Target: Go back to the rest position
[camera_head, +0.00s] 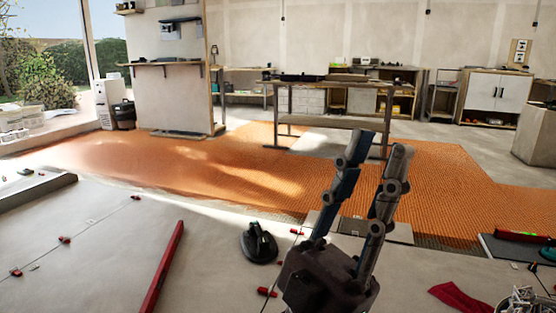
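My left gripper (377,150) stands upright in the lower middle of the head view. Its two fingers point up, apart from each other, with nothing between them. It looks open and empty. My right gripper does not show. Large grey tiles (100,275) cover the floor at the lower left. A black suction cup tool (259,244) stands on the tiles to the left of my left gripper, apart from it in the picture. A long red bar (164,268) lies on the tiles further left. Several small red clips sit along the tile joints, one of them at the left (64,240).
An orange mat (440,190) covers the floor beyond the tiles. A workbench (330,121) stands on it. A red cloth (460,298) and a container of small pieces (525,302) are at the lower right. Shelves and a white cabinet (497,92) line the back wall.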

